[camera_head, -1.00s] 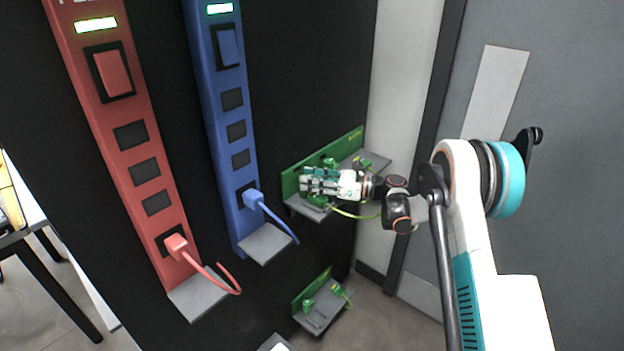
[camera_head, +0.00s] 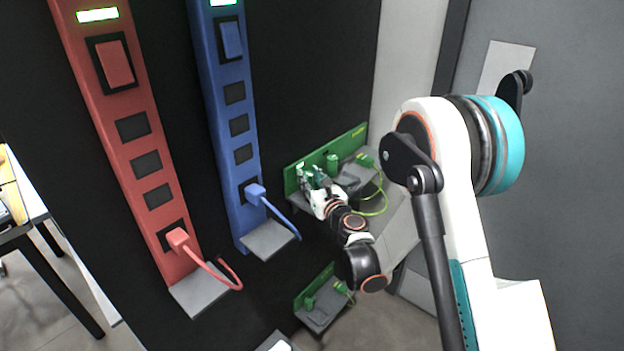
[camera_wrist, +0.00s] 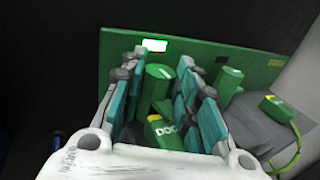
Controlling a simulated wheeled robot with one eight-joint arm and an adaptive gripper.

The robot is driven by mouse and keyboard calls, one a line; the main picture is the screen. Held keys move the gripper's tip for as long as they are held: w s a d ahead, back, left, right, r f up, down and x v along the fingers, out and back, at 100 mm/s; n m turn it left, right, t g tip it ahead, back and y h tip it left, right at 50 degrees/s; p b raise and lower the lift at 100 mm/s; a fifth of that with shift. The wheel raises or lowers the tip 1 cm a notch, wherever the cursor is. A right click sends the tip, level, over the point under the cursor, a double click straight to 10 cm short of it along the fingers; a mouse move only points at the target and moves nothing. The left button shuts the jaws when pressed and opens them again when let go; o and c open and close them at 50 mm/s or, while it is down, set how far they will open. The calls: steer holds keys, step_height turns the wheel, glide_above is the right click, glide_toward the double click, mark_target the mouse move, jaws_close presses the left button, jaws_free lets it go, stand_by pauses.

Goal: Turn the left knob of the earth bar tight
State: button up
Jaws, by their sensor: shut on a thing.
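The green earth bar (camera_head: 345,146) is fixed to the black panel, above a grey shelf. My gripper (camera_head: 308,175) is at its left end. In the wrist view my gripper (camera_wrist: 160,72) has its teal fingers on both sides of the upright green left knob (camera_wrist: 158,76) and is shut on it. The fingers hide part of the knob's sides.
A green plug (camera_head: 364,160) with a yellow-green cable lies right of the knobs. A red power strip (camera_head: 147,180) and a blue one (camera_head: 238,176), each with a plugged cable, stand left. A lower shelf (camera_head: 322,312) carries similar green parts.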

steer(key=shift+s+a+m+t+h, duration=0.1)
steer(key=shift+a+m+t+h, duration=0.1)
steer(key=shift+m+t+h, duration=0.65)
steer(key=shift+m+h, duration=0.25)
steer(key=shift+h, duration=0.5)
steer(key=o, duration=0.8)
steer(key=shift+r, duration=0.1)
step_height(320, 180, up, 10)
